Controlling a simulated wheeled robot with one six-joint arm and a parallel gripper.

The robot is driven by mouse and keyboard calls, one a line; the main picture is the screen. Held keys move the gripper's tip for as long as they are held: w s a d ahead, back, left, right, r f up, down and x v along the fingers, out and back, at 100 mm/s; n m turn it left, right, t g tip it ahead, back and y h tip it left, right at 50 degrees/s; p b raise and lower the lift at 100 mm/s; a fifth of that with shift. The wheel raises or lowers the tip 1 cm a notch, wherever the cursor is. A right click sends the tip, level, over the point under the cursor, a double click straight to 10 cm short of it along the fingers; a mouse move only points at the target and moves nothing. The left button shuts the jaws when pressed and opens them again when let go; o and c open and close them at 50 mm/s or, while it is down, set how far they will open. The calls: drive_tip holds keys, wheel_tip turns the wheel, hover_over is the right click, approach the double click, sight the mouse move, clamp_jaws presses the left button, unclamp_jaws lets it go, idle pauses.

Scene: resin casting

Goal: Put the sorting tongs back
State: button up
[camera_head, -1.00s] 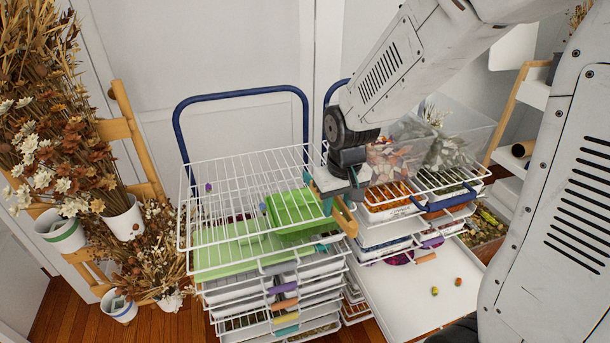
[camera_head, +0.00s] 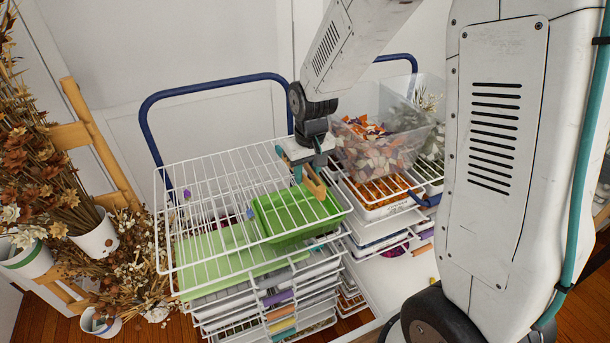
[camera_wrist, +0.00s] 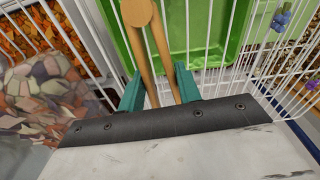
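The sorting tongs (camera_head: 314,184) are pale wood with two legs joined at a round end. In the wrist view the tongs (camera_wrist: 142,14) stand between the teal fingers of my gripper (camera_wrist: 158,88), which is shut on their legs. Whether the tongs touch the wires or the tray, I cannot tell.
Stacked wire drawers stand below the basket. A clear bin (camera_head: 372,155) of coloured pieces and a tray of orange bits (camera_head: 378,192) are close on the right. A blue rail (camera_head: 215,84) rises behind. Dried flowers in white pots (camera_head: 98,238) stand at left.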

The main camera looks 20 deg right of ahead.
sight(307, 190)
drive_tip(key=shift+s+f, duration=0.1)
drive_tip(key=shift+f, duration=0.95)
drive_tip(key=shift+f, duration=0.65)
drive_tip(key=o, duration=0.6)
drive_tip(key=shift+c, duration=0.2)
